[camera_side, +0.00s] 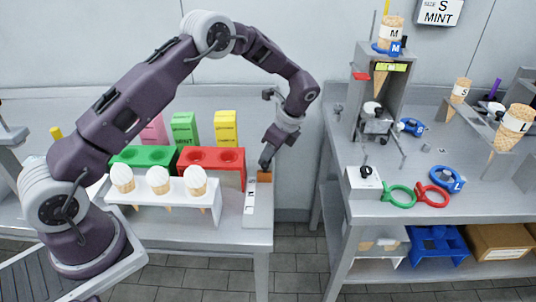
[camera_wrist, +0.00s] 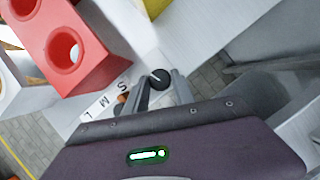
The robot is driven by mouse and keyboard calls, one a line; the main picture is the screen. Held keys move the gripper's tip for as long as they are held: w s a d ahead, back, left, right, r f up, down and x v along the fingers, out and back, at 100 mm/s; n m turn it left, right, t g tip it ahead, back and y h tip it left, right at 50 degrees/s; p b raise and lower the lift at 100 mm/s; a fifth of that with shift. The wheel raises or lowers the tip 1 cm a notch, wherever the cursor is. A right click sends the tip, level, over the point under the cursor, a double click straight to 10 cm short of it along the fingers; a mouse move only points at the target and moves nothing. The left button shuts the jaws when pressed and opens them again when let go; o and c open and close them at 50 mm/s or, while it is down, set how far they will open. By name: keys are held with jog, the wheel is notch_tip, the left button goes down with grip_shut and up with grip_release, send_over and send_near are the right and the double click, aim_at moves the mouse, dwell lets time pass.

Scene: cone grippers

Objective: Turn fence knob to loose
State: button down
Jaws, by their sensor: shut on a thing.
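The fence knob (camera_wrist: 160,77) is a round black knob with a white pointer line, seen in the wrist view between the fingers of my gripper (camera_wrist: 162,88). The fingers are shut on it. In the side view my gripper (camera_side: 266,164) points down at the far end of a pale scale strip (camera_side: 250,200), and the knob is hidden there. An orange piece (camera_side: 264,177) sits just below the fingers. I cannot tell which setting the pointer line marks.
A red block with holes (camera_side: 211,160) stands close left of my gripper, with a green one (camera_side: 145,156) beyond it. A white rack (camera_side: 160,190) holding cones stands in front. Pink, green and yellow (camera_side: 225,128) boxes stand behind. A gap separates this table from the right bench (camera_side: 420,215).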

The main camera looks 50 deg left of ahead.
jog(key=n, duration=0.2)
jog(key=n+g+h, duration=0.1)
jog(key=n, duration=0.1)
jog(key=n+g, duration=0.1)
jog(key=n, duration=0.2)
jog(key=shift+w+a+h, duration=0.1)
jog(key=shift+w+h, duration=0.15)
jog(key=shift+h, duration=0.15)
jog(key=n, duration=0.2)
jog(key=n+h, duration=0.1)
jog(key=n, duration=0.1)
jog(key=n+g+h, duration=0.1)
jog(key=n, duration=0.1)
jog(key=shift+a+n, duration=0.25)
jog(key=shift+n, duration=0.15)
jog(key=shift+h, duration=0.3)
jog(key=c, duration=1.1)
grip_release()
jog(key=r, duration=0.6)
jog(key=w+r, duration=0.1)
jog(key=r, duration=0.3)
jog(key=shift+w, duration=0.1)
